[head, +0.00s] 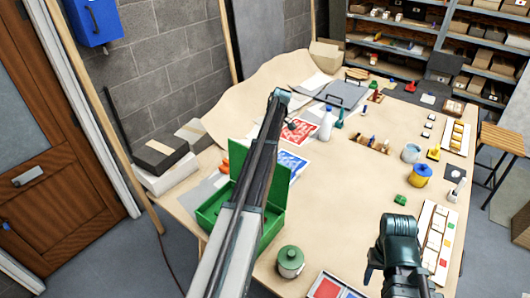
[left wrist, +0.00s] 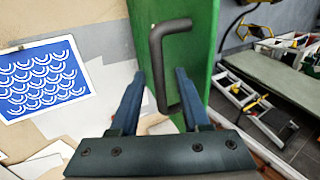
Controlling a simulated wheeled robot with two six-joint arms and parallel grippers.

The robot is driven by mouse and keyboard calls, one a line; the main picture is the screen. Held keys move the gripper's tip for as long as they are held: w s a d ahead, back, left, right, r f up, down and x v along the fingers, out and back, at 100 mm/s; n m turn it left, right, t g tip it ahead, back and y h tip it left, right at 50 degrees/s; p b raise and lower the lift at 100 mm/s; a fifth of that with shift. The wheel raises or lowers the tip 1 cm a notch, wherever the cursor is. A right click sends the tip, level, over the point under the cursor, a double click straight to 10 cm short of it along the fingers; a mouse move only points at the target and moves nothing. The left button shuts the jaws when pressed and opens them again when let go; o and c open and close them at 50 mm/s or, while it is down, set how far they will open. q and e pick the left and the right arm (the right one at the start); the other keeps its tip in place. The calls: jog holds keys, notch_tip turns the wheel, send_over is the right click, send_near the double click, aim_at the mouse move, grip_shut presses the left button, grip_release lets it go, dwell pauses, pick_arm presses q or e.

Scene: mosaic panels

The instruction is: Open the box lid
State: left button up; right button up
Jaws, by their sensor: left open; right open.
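The green box (head: 210,211) stands on the near left part of the table. My left arm crosses in front of it and hides its middle. Its inside shows, and its green lid (head: 240,152) appears raised at the back. In the left wrist view, a green panel, apparently the lid (left wrist: 203,35), carries a dark bar handle (left wrist: 156,60). My left gripper (left wrist: 158,78) is open, with its fingers on either side of the handle's lower part; contact cannot be told. My right gripper (head: 392,268) is open and empty over the table's near right side, apart from the box.
A green-lidded jar (head: 290,261) stands right of the box. Blue (head: 290,164) and red patterned sheets (head: 299,131) lie behind it. The table's middle is mostly clear.

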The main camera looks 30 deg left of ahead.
pick_arm(q)
jog(key=shift+r, duration=0.1)
jog(key=p+v, duration=0.6)
jog(key=v, duration=0.1)
jog(key=shift+r+p, duration=0.15)
jog(key=shift+p, duration=0.2)
jog(key=shift+w, duration=0.1)
jog(key=shift+d, duration=0.1)
